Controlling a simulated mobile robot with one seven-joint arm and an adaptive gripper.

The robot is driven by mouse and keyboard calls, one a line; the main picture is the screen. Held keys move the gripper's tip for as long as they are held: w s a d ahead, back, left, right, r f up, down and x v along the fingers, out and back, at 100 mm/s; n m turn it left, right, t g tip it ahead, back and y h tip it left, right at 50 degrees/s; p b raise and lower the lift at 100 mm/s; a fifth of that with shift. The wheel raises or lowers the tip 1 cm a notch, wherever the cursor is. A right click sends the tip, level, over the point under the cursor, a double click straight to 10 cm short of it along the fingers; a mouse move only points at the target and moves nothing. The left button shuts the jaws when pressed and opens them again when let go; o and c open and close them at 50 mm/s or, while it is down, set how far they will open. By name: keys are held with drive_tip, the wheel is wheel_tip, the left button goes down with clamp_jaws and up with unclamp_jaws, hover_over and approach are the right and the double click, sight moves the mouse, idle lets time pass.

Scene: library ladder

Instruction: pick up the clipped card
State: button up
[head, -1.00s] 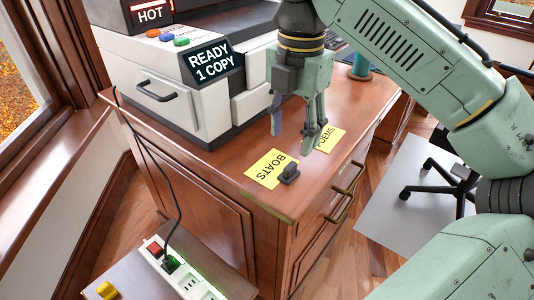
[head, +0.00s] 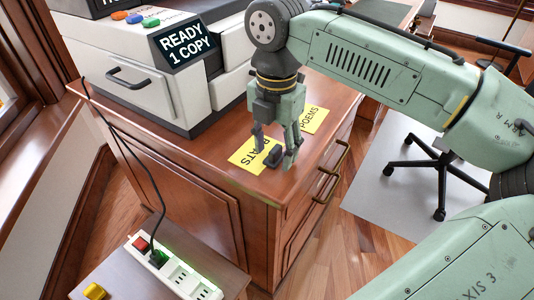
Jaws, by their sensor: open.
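The clipped card is a yellow card (head: 247,152) lettered BOATS, now partly covered by my gripper. It lies flat on the wooden cabinet top near its front corner. A black clip (head: 273,157) sits on its right edge. My gripper (head: 273,160) is open and points down over the card, with one finger on each side of the clip. Whether the fingers touch the clip or card cannot be told. A second yellow card (head: 313,120) lettered POEMS lies just behind, partly hidden by my gripper.
A white copier (head: 165,75) with a READY 1 COPY display stands on the cabinet (head: 190,200) at left. A power strip (head: 170,265) with a plugged cord and a yellow object (head: 95,291) lie on a low surface in front. An office chair (head: 440,175) stands at right.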

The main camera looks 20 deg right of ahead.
drive_tip(key=shift+f, duration=0.3)
drive_tip(key=shift+c, duration=0.4)
clamp_jaws()
drive_tip(key=shift+r, duration=0.15)
